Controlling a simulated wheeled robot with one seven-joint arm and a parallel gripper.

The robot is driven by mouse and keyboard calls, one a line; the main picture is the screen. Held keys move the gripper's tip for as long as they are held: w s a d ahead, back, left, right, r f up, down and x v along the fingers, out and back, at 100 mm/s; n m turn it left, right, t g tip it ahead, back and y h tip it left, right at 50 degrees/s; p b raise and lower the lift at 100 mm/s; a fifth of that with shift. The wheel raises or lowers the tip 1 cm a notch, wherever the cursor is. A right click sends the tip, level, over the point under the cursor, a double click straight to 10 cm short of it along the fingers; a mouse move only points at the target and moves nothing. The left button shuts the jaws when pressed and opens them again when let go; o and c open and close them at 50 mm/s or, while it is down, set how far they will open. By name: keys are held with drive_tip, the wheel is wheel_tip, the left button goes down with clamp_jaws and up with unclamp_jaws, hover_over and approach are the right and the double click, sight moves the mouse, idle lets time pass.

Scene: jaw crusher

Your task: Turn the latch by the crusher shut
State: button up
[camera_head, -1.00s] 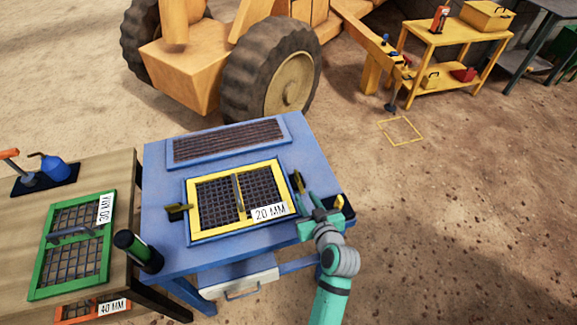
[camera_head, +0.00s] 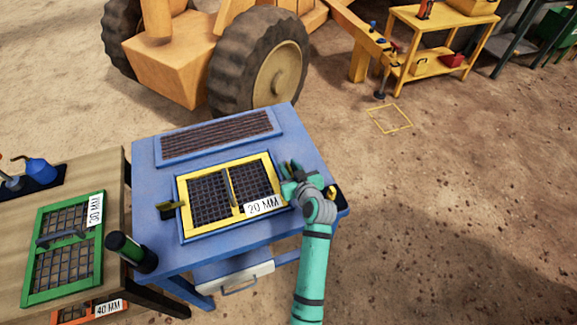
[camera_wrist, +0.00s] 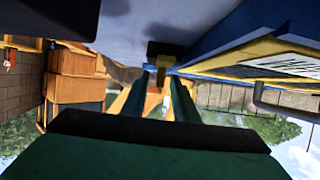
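The yellow-framed 20 MM screen (camera_head: 231,213) lies in the blue table (camera_head: 160,240). A yellow and dark latch (camera_head: 170,207) stands at its left side. My gripper (camera_head: 289,172) is at the screen's right side, by the right-hand latch, which it mostly hides in the head view. In the wrist view, the two fingers (camera_wrist: 165,98) are apart, with a gap between them. A small yellow part under a dark block (camera_wrist: 164,52) shows at their tips, apparently the latch. I cannot tell whether the fingers touch it.
A wooden bench left holds a green 30 MM screen (camera_head: 64,245) and a blue can (camera_head: 42,170). A large machine wheel (camera_head: 262,75) is behind.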

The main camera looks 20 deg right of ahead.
drive_tip(key=shift+w+d, duration=0.1)
drive_tip(key=shift+w, duration=0.2)
drive_tip(key=shift+s+d, duration=0.15)
drive_tip(key=shift+d, duration=0.05)
drive_tip(key=c, duration=0.5)
drive_tip(key=shift+a, duration=0.15)
clamp_jaws()
